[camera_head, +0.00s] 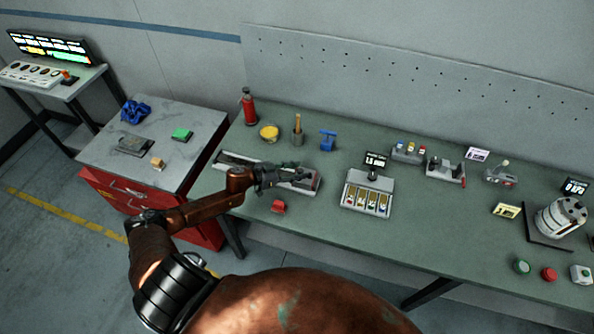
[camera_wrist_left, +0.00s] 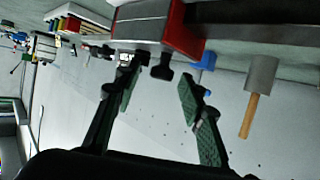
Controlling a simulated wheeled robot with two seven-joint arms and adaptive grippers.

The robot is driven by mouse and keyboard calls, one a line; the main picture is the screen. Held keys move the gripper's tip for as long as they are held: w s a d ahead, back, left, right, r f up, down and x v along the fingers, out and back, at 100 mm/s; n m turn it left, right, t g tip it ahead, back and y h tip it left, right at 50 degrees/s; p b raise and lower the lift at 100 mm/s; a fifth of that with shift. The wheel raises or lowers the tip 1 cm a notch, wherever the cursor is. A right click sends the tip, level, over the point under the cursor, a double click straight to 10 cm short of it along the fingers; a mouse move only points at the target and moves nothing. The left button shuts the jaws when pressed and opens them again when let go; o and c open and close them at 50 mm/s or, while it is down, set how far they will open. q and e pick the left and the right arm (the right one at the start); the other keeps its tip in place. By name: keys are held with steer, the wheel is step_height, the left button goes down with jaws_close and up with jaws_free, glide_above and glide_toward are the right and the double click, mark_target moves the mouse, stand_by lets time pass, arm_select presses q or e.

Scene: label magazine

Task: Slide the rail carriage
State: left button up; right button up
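The rail (camera_head: 232,160) lies along the left part of the green bench, partly hidden by my left arm. My left gripper (camera_head: 288,174) is over its right half. In the left wrist view my left gripper (camera_wrist_left: 158,84) is open, its two green-padded fingers spread. A black knob (camera_wrist_left: 162,70) sticks out from a grey block with a red end (camera_wrist_left: 186,32), between the finger lines and close to the fingertips. This looks like the carriage at the rail. In the head view the carriage is largely hidden by the gripper. My right gripper is not in view.
Behind the rail stand a red extinguisher (camera_head: 248,106), a yellow bowl (camera_head: 269,132), a grey cup with a wooden stick (camera_head: 297,137) and a blue item (camera_head: 328,140). A red block (camera_head: 278,206) lies in front. A label tray (camera_head: 367,196) stands to the right.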

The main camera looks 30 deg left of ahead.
arm_select(q)
steer(key=shift+w+f, duration=0.1)
steer(key=shift+w, duration=0.05)
steer(key=shift+c, duration=0.5)
jaws_close()
